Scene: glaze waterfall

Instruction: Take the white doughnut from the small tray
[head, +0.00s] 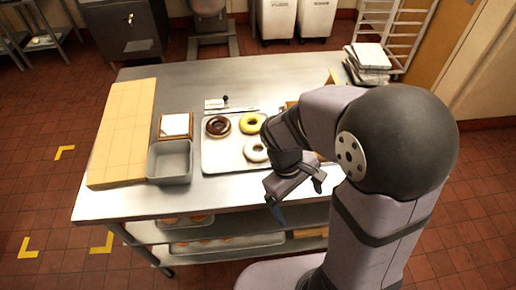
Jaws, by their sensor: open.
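The white doughnut (254,150) lies on the small tray (218,159), near the tray's right side. A chocolate-brown doughnut (211,132) and a yellow doughnut (250,116) lie behind it on the same tray. My gripper (283,212) is open and empty, in front of and to the right of the white doughnut, near the table's front edge. It does not touch the doughnut. My arm hides the right part of the tray and what lies behind it.
A grey bin (170,178) and a wooden-framed white square (175,125) stand left of the tray. A large tan block (122,135) lies along the table's left side. Stacked white packs (369,57) are at the back right. The back middle of the table (180,80) is clear.

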